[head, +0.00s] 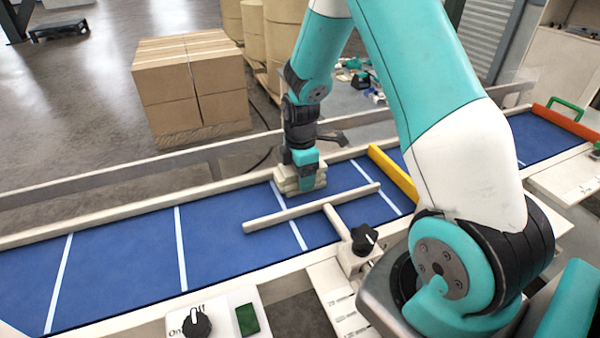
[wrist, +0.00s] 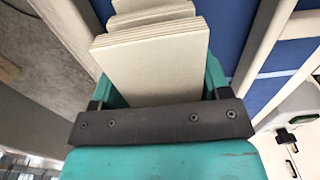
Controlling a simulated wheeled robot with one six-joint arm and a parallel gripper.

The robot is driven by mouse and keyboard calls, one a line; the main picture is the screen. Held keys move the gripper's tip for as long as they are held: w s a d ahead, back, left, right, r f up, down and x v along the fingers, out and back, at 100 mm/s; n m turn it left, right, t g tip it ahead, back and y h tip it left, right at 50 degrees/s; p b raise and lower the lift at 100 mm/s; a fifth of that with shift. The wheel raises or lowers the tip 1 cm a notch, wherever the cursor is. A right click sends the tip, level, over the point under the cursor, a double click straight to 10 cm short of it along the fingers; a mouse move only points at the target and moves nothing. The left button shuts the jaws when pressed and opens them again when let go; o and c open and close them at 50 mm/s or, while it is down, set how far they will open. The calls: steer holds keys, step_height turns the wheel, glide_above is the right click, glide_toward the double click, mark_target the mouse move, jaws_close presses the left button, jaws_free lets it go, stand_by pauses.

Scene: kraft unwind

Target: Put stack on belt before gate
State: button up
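The stack (head: 301,184) is a small pile of flat beige pieces at the belt's far side, close to the far rail. My gripper (head: 304,164) points down over it. In the wrist view the stack (wrist: 155,62) lies between the teal fingers of my gripper (wrist: 160,85), which border both its sides; its layers are slightly offset. The blue belt (head: 130,259) has white cross lines. The yellow gate bar (head: 394,172) is to the right of the stack. I cannot tell whether the stack touches the belt.
A beige T-shaped guide (head: 312,208) with a black knob (head: 364,238) reaches over the belt in front of the stack. An orange-red bar (head: 566,121) crosses further right. A switch panel (head: 205,318) is at the near edge. The left belt is clear.

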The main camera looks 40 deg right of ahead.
steer(key=r+b, duration=0.1)
steer(key=r, duration=0.5)
steer(key=r+b, duration=0.2)
steer(key=r, duration=0.4)
steer(key=shift+s+a+r, duration=0.1)
steer(key=shift+a+r, duration=0.05)
steer(key=shift+a, duration=0.05)
steer(key=s+a+r+m+y, duration=0.2)
steer(key=s+a+r+m, duration=0.1)
steer(key=s+a, duration=0.8)
steer(key=s+a+r+m+y, duration=0.2)
steer(key=s+a+r+m, duration=0.1)
steer(key=s+a, duration=0.8)
steer(key=shift+r+m, duration=0.3)
steer(key=shift+m, duration=0.6)
